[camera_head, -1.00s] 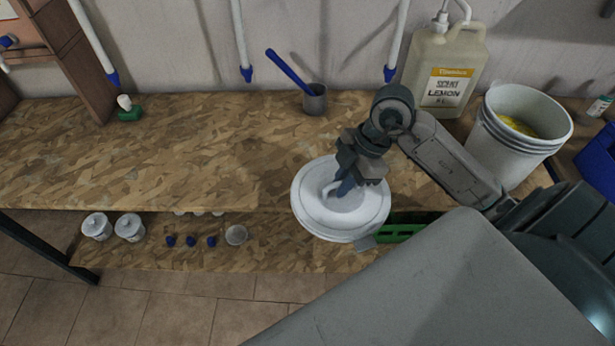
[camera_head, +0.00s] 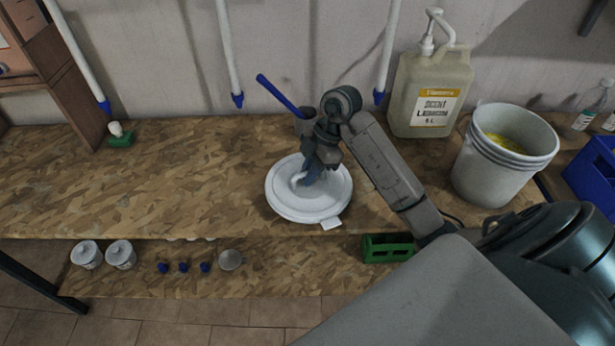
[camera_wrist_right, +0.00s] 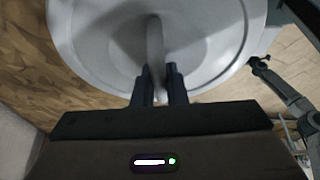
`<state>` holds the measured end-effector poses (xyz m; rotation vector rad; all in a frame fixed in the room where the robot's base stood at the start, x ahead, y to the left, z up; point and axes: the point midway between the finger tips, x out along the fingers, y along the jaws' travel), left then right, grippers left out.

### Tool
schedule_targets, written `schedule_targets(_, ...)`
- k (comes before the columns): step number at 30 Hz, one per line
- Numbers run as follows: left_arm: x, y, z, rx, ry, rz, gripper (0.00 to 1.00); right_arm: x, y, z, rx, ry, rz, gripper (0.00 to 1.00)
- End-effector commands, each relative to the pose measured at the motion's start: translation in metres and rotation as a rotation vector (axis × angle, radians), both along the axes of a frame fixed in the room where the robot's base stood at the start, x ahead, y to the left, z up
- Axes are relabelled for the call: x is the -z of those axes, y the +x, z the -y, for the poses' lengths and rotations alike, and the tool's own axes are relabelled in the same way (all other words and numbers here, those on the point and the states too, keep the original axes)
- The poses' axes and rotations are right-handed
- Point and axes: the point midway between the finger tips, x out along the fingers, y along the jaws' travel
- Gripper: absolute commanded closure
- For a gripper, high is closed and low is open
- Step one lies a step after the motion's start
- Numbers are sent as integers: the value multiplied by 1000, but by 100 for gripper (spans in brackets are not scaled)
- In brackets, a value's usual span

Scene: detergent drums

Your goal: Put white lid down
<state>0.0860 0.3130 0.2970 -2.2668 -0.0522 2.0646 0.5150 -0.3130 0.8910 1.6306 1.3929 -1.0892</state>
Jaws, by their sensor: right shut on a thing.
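The white lid (camera_head: 325,200) is round with a raised loop handle and a small tab on its front right rim. It is over the front part of the wooden bench top (camera_head: 190,190), close to the front edge. I cannot tell whether it touches the wood. My right gripper (camera_head: 308,180) is shut on the lid's handle from above. In the right wrist view the two fingers (camera_wrist_right: 160,88) hold the handle, and the lid (camera_wrist_right: 215,50) fills the upper middle.
A white bucket (camera_head: 480,172) with yellow contents stands open at the right, near a blue crate (camera_head: 597,170). A green crate (camera_head: 375,252) and small jars (camera_head: 87,256) are on the lower shelf.

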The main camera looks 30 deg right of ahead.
Motion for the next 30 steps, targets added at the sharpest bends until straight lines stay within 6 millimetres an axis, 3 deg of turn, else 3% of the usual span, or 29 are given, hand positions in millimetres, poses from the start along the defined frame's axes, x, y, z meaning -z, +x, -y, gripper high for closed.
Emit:
schedule_targets(5, -3, 8, 0, 0, 0, 11, 64, 4, 8, 1, 0, 0, -2, 100)
schedule_targets(13, -12, 12, 1, 0, -2, 22, 64, 35, 7, 1, 0, 0, -1, 100)
schedule_targets(23, -8, 5, 2, -1, -2, 11, 64, 40, 8, 1, -1, -1, 0, 100)
schedule_targets(24, -9, 5, 2, -1, -2, 10, 64, 39, 8, 1, -1, -1, 0, 82)
schedule_targets(26, -9, 4, 2, -1, -2, 9, 64, 39, 8, 1, -1, -1, 0, 70)
schedule_targets(27, -9, 4, 2, -1, -2, 9, 64, 39, 8, 1, -1, -1, 0, 66)
schedule_targets(30, -9, 4, 2, -1, -2, 8, 64, 39, 8, 1, -1, -1, 0, 66)
